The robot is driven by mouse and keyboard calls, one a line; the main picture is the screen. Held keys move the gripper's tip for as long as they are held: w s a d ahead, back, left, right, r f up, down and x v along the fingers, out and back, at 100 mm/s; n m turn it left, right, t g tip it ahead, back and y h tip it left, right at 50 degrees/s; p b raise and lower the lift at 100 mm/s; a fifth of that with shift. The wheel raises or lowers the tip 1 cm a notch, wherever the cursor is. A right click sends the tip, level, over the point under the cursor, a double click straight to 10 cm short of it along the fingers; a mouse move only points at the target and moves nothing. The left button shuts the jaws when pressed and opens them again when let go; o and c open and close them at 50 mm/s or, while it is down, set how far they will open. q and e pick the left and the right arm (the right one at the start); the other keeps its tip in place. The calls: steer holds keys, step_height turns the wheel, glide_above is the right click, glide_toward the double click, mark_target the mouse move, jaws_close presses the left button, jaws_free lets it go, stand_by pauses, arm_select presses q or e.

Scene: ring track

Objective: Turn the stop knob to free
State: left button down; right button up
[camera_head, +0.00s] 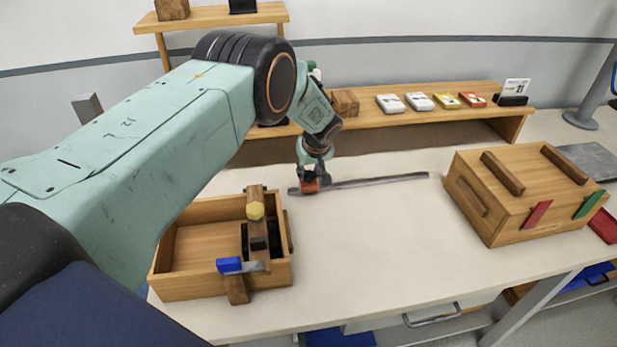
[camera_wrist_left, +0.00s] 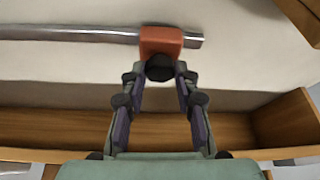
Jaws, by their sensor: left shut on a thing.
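A grey metal rail (camera_head: 375,181) lies along the white table, and a small orange-red slider block (camera_head: 311,187) sits near its left end. In the left wrist view the slider block (camera_wrist_left: 160,41) straddles the rail (camera_wrist_left: 70,33). The black stop knob (camera_wrist_left: 159,69) projects from the block's near side. My left gripper (camera_head: 312,174) reaches down to the block from above. In the left wrist view its fingertips (camera_wrist_left: 160,76) close on both sides of the knob. The knob's marking, if any, cannot be read. My right gripper is not in view.
An open wooden tray (camera_head: 163,262) with a blue-ended part (camera_head: 230,265) stands at the front left. A closed wooden box (camera_head: 490,215) with red and green tabs stands at the right. A wooden shelf (camera_head: 370,114) with small packets runs behind. The middle front of the table is clear.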

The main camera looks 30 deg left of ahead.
arm_select(q)
steer(key=n+b, duration=0.2)
steer(key=b, duration=0.1)
steer(key=n+g+y+b, duration=0.1)
steer(key=n+b, duration=0.1)
steer(key=b, duration=0.1)
steer(key=n+b, duration=0.2)
steer(key=b, duration=0.1)
steer(key=shift+w+d+f+g, duration=0.2)
steer(key=shift+w+f+g, duration=0.05)
steer(key=shift+g, duration=0.15)
steer(key=shift+r+n+g+b, duration=0.2)
steer(key=shift+n+g+b, duration=0.2)
steer(key=shift+n+b, duration=0.7)
steer(key=c, duration=1)
jaws_free()
steer(key=shift+r, duration=0.1)
steer(key=v, duration=1.2)
steer(key=shift+d, duration=0.2)
